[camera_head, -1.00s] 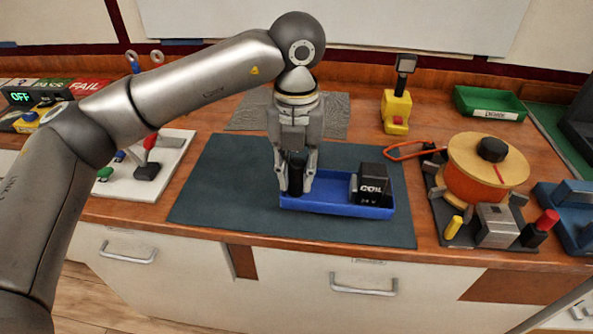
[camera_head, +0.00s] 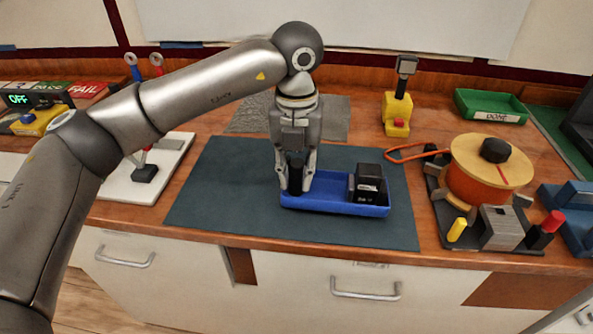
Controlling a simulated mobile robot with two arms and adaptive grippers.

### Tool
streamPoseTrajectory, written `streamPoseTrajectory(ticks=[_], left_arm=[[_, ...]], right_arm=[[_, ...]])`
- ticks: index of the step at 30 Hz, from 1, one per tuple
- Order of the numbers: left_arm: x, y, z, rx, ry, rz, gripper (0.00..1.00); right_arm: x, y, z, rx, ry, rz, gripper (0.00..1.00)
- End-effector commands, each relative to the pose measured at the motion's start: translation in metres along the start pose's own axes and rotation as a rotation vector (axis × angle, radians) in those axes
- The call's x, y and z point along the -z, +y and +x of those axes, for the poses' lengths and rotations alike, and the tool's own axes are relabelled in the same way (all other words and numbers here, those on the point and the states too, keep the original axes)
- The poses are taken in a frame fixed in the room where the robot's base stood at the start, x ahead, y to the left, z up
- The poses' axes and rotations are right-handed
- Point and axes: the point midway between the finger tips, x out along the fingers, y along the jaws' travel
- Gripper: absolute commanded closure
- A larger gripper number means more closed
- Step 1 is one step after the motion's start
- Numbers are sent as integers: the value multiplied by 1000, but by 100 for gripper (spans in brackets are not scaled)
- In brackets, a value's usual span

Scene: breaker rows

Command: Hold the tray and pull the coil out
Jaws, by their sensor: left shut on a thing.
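The blue tray (camera_head: 335,206) lies on the dark green mat near the front edge of the bench. The coil (camera_head: 368,184), a black block with a pale label, sits at the right end of the tray. My left gripper (camera_head: 295,190) is at the left end of the tray, pointing down. Its fingers are shut around a dark upright piece there; I cannot tell how that piece joins the tray. The coil stands apart from the fingers. My right gripper is not in view.
The dark mat (camera_head: 230,195) has free room left of the tray. An orange spool (camera_head: 475,185) with a wooden top stands on the right. A yellow tool (camera_head: 397,115) and a green DONE bin (camera_head: 490,105) are behind. A white board (camera_head: 145,180) with levers stands left.

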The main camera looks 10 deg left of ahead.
Motion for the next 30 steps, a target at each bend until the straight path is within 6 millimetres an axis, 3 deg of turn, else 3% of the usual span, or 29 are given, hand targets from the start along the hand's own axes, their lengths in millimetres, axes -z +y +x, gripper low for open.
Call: streamPoseTrajectory(ticks=[30], left_arm=[[-29,2,26,2,-1,0,100]], right_arm=[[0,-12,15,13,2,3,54]])
